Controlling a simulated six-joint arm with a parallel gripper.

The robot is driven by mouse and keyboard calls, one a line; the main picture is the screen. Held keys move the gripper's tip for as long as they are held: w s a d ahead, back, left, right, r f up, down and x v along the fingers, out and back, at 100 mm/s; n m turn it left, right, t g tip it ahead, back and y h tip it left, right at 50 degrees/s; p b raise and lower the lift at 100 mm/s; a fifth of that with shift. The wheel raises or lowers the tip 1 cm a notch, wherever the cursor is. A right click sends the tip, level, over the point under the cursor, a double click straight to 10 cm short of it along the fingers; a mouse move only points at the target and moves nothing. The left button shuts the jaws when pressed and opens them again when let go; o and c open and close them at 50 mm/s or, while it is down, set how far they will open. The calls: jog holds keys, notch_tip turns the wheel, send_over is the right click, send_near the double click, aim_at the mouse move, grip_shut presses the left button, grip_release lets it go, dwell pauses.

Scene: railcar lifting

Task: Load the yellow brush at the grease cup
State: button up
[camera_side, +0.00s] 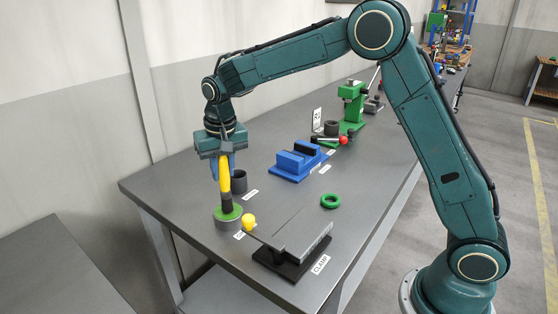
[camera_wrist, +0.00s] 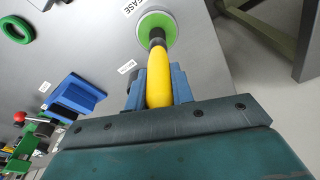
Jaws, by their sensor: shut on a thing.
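The yellow brush (camera_side: 224,177) is held nearly upright in my gripper (camera_side: 221,165), which is shut on its yellow handle. Its dark lower end meets the green top of the grease cup (camera_side: 228,222), a short grey cylinder near the table's left end. In the wrist view the brush (camera_wrist: 159,80) runs from between the blue fingers of my gripper (camera_wrist: 158,85) to the green disc of the grease cup (camera_wrist: 157,27). The bristle tip is hidden, so I cannot tell how deep it sits in the green.
A dark cup (camera_side: 239,182) stands just behind the brush. A yellow knob (camera_side: 248,221) is beside the grease cup. A clamp plate (camera_side: 292,238), green ring (camera_side: 330,201), blue vise (camera_side: 301,160) and green press (camera_side: 352,104) stand further right.

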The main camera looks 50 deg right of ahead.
jog(key=shift+f, duration=0.45)
dwell(1.5)
jog(key=shift+r, duration=0.1)
jog(key=shift+r, duration=3.5)
